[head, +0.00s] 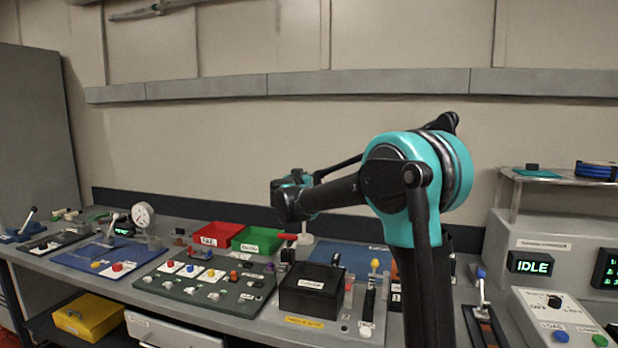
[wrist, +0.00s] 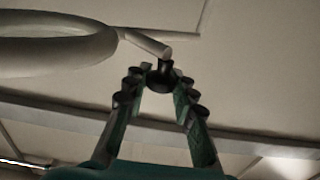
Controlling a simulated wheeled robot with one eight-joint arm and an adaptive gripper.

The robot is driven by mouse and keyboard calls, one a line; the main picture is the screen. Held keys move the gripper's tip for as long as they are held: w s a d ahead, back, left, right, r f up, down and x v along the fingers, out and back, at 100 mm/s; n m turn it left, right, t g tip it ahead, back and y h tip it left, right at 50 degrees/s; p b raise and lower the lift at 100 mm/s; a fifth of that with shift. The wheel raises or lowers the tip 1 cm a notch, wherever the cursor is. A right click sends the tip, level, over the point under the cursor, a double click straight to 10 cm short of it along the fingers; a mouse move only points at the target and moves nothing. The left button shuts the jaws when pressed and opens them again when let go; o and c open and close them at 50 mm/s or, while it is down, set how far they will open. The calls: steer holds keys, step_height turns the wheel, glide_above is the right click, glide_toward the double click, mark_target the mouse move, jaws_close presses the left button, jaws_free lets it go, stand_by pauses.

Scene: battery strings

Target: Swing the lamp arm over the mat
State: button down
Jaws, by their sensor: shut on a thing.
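In the wrist view, a pale ring-shaped lamp head (wrist: 55,45) is at the upper left, with a short pale bar (wrist: 148,43) running from it. A dark knob (wrist: 161,76) hangs at the end of that bar. My gripper (wrist: 158,84) has its two fingertips closed on this knob from both sides. In the head view my arm reaches left over the bench, and I cannot make out the fingertips or the lamp head there. A blue mat (head: 352,256) lies behind the black box, partly hidden; a dark green mat (head: 245,304) and another blue mat (head: 80,257) lie farther left.
A black box (head: 312,288), a red bin (head: 215,234) and a green bin (head: 257,239) stand on the bench below my arm. A gauge (head: 143,214) stands at left. A console with an IDLE display (head: 530,264) is at right. The air above the bench's left is clear.

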steer(key=c, duration=1.3)
jaws_free()
steer(key=shift+o, duration=0.2)
steer(key=v, duration=1.2)
steer(key=shift+s, duration=0.1)
